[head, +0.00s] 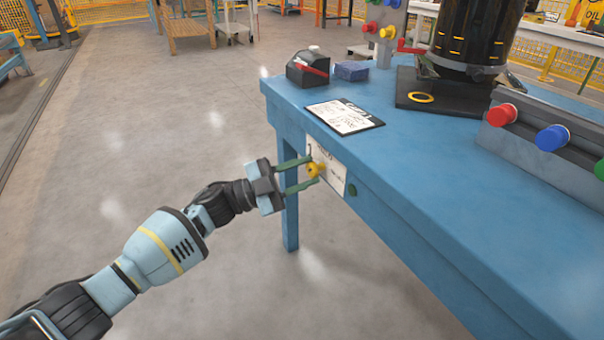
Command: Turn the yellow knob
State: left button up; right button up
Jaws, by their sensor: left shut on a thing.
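The yellow knob (314,170) sits on a white labelled plate (333,172) on the side face of the blue table, near its left end. My left gripper (312,169) reaches in from the left with its two green fingers around the knob, one above and one below. It is shut on the knob, and the fingers partly cover it. The knob's exact turned position is too small to tell. My right gripper is not in the view.
The blue table (420,185) holds a clipboard (344,117), a black box with a red part (308,68), a blue block (351,71), a dark cylinder (470,35) and a grey box with a red knob (501,114). Floor to the left is clear.

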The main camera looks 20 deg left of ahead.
pick_arm(q)
jog(key=m+g, duration=0.1)
jog(key=m, duration=0.2)
jog(key=shift+a+r+m, duration=0.1)
jog(key=shift+m, duration=0.2)
jog(key=m+g+p, duration=0.1)
jog(key=m, duration=0.2)
jog(key=shift+r+m+g+y, duration=0.1)
jog(key=shift+m+g+y, duration=0.2)
jog(key=shift+g, duration=0.1)
jog(key=shift+m+y+p, duration=0.3)
jog(key=shift+m+y, duration=0.1)
jog(key=shift+m, duration=0.8)
jog(key=shift+m+g, duration=0.3)
jog(key=o, duration=0.7)
jog(key=shift+o, duration=1.2)
